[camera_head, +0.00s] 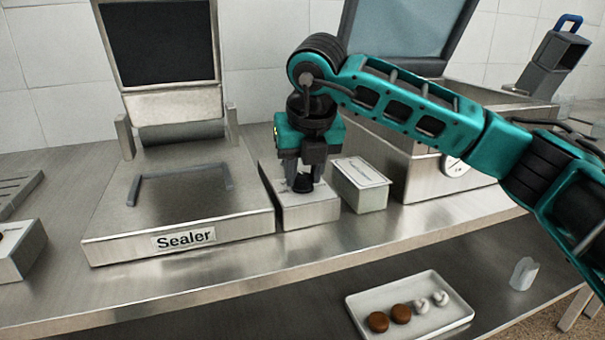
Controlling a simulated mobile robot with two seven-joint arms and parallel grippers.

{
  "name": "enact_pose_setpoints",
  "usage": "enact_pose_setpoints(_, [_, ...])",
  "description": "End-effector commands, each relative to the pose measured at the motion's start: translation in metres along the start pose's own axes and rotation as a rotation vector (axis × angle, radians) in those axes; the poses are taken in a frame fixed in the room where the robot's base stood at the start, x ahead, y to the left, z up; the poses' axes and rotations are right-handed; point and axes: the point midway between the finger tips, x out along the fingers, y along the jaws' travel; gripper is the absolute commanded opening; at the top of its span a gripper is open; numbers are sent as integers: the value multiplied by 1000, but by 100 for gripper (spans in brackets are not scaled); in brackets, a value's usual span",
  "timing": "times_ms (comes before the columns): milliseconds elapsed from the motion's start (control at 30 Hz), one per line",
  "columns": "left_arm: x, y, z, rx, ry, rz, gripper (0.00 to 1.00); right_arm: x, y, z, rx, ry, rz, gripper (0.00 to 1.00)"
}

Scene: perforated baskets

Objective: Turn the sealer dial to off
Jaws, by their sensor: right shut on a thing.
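The sealer (178,200) is a steel unit with its lid raised, labelled "Sealer", at the left on the steel counter. A small steel box (312,215) stands at its right side and carries the black dial (303,183) on top. My right gripper (304,176) comes down from above with its fingers shut on the black dial. The gripper partly hides the dial and the markings around it, so I cannot read its setting. My left gripper is not in view.
A small box with a printed label (361,186) stands just right of the dial box. A larger steel machine with a round gauge (457,165) is behind it. A white tray (355,305) with brown and white round items is lower down in front.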

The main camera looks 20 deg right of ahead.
Motion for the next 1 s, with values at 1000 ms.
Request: enact_pose_setpoints(1000, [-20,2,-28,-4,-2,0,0,-3,-5,4,-885,0,371,5])
